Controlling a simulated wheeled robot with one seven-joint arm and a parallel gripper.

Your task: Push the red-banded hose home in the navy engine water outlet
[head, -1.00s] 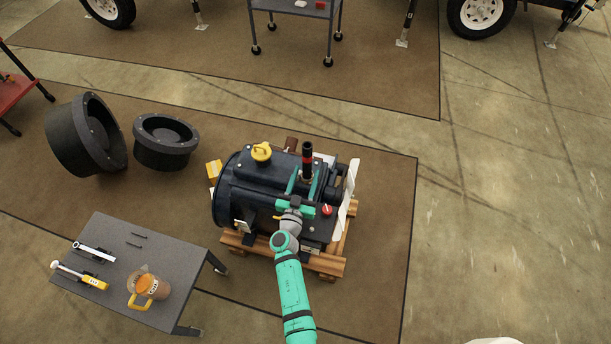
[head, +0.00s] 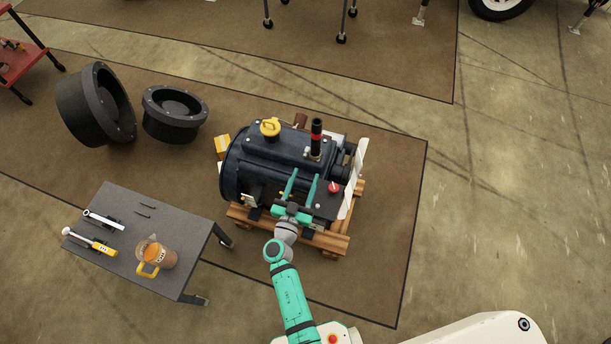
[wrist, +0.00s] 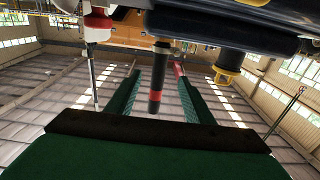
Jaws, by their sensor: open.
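The black hose (head: 317,130) with a red band stands upright on top of the navy engine (head: 262,165), at the water outlet (head: 313,154). A pale collar shows at its foot; how deep it sits is hidden. In the wrist view the hose (wrist: 157,75) appears inverted, hanging from the dark engine body, its red band low. My gripper (head: 304,175) is open and empty, on the near side of the hose and apart from it. In the wrist view the hose lines up between my two green fingers, beyond them.
The engine carries a yellow cap (head: 270,127), a red knob (head: 334,187) and a white plate (head: 355,178), and rests on a wooden pallet (head: 330,241). A grey table (head: 180,222) with tools and a jug stands left. Floor to the right is clear.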

